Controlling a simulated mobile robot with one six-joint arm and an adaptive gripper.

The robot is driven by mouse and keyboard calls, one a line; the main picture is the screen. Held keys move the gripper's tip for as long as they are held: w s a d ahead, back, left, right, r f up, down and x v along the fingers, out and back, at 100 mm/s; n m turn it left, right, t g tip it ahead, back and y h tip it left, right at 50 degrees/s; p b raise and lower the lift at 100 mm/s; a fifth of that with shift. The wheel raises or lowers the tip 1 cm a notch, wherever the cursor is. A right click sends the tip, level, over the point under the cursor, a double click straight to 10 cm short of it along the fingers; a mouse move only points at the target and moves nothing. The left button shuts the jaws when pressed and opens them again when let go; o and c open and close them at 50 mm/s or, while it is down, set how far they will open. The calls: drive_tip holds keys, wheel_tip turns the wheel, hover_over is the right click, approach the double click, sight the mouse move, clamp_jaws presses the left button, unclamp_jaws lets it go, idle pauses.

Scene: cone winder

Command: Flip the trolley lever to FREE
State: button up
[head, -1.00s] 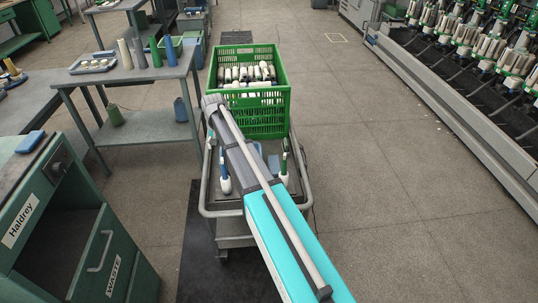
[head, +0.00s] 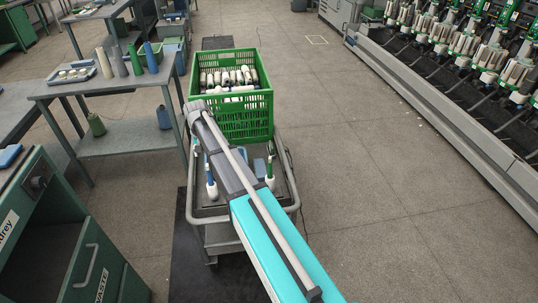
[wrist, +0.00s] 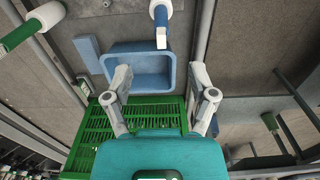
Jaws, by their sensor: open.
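The grey trolley (head: 290,209) stands upright in front of me in the head view, with a green crate (head: 245,122) at its far end. I cannot make out its lever in either view. My arm reaches over the trolley and hides part of its deck; my gripper is hidden in the head view. In the wrist view my gripper (wrist: 160,77) is open and empty, its two fingers apart. Between and beyond them lies a blue tray (wrist: 140,66) on the trolley deck. The crate also shows below the fingers in the wrist view (wrist: 85,140).
A table (head: 75,90) with cones is at the left, and a green cabinet (head: 88,262) at the front left. The winder (head: 450,110) runs along the right. The floor (head: 370,180) between is clear.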

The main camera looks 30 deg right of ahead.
drive_tip(key=shift+n, duration=0.5)
drive_tip(key=s, duration=0.9)
clamp_jaws()
drive_tip(key=s+n, duration=0.2)
drive_tip(key=s, duration=1.7)
drive_tip(key=shift+s+a+n, duration=0.15)
drive_tip(key=shift+s+n, duration=0.1)
drive_tip(key=shift+n, duration=0.05)
drive_tip(key=shift+s, duration=0.1)
